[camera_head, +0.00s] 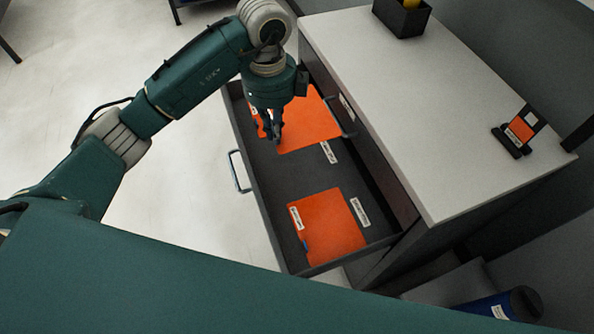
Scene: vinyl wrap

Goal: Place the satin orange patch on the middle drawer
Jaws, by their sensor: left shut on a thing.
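An open dark drawer (262,205) extends from the left side of a grey-topped cabinet. An orange patch (308,122) shows at its far end, by my left gripper (276,136). The gripper points down and is shut on this patch near its left edge; the arm partly hides it. A second orange patch (335,238) lies flat in the near part of the drawer, with a white label on its left edge. I cannot tell from their surface which patch is satin. My right gripper is not in view.
White labels (360,212) lie beside the patches. The cabinet top (420,100) holds a dark box (402,20) and a small stand with an orange sample (519,129). A drawer handle (238,172) sticks out left. A blue roll (490,307) lies lower right.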

